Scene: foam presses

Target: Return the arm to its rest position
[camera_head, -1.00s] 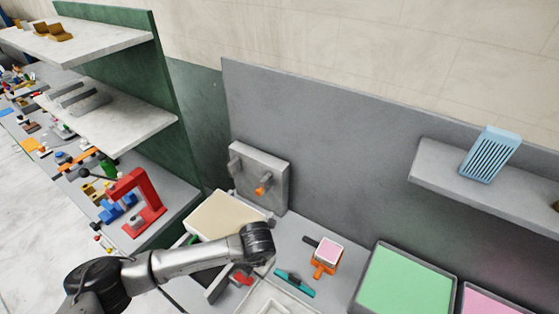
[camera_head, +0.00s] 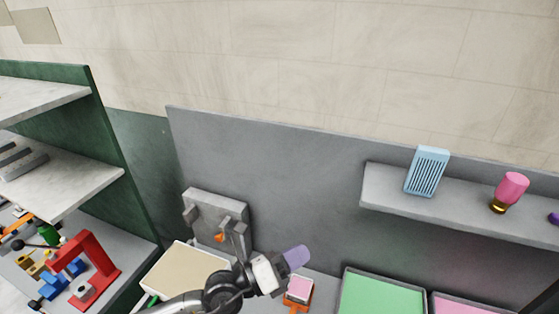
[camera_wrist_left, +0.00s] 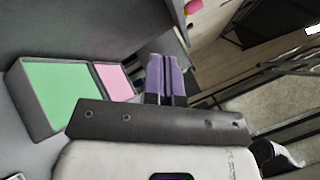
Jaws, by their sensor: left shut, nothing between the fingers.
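My left arm comes in from the bottom of the head view. Its gripper (camera_head: 297,257) has purple fingers and points right, in front of the grey back panel. In the left wrist view the purple fingers (camera_wrist_left: 166,78) lie side by side, shut, with nothing between them. My right gripper is in neither view.
A cream-topped tray (camera_head: 183,272) and a grey wall box (camera_head: 212,213) are near the arm. A pink block on an orange stand (camera_head: 299,290) sits just below the fingers. Green (camera_head: 383,294) and pink trays are to the right, below a shelf (camera_head: 385,188) holding a blue slotted block (camera_head: 427,171).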

